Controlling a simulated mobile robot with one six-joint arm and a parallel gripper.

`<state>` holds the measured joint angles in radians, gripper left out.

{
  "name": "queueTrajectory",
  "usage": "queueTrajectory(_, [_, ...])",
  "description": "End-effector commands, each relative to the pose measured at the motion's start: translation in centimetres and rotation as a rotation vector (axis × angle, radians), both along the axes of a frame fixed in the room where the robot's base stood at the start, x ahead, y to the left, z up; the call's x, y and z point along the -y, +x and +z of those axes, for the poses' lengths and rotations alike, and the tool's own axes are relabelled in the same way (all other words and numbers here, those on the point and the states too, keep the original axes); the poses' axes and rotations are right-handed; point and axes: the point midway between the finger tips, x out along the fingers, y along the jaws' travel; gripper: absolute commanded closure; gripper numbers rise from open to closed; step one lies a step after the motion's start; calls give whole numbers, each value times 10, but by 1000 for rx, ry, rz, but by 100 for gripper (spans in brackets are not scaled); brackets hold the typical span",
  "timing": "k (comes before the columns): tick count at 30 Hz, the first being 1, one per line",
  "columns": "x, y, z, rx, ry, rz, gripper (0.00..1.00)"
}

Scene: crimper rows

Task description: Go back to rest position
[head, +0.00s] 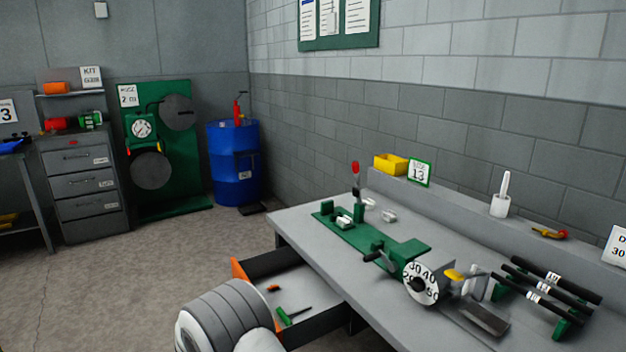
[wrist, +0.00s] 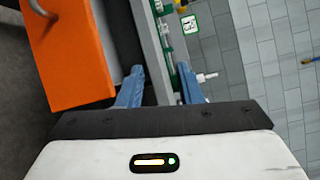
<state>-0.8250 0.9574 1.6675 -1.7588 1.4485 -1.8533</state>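My gripper (wrist: 161,70) shows in the wrist view with its two blue fingers apart and nothing between them. Beyond the fingers is the edge of the workbench. The open drawer's orange front (wrist: 75,55) is close by on the left of the wrist view. In the head view, a white and grey part of my arm stands in front of the open drawer (head: 322,325) and hides part of it. My fingers do not show in the head view.
The workbench (head: 305,225) carries a green crimper fixture (head: 350,232), a numbered dial (head: 421,284) and black rods (head: 550,285). A green-handled tool (head: 290,316) lies in the drawer. A blue barrel (head: 234,165) stands at the back. Floor at left is clear.

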Motion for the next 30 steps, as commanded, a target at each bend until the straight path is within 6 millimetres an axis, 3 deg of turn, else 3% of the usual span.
queueTrajectory(5, [68, 0, 40, 43, 251, -192, 67])
queueTrajectory(8, [119, -10, 66, 101, 453, -352, 67])
queueTrajectory(12, [191, -41, 97, 233, 764, -615, 67])
queueTrajectory(18, [267, -104, 130, 503, 1178, -1001, 67])
queueTrajectory(24, [312, -176, 152, 866, 1539, -1399, 67])
queueTrajectory(30, [328, -244, 168, 1319, 1824, -1805, 67])
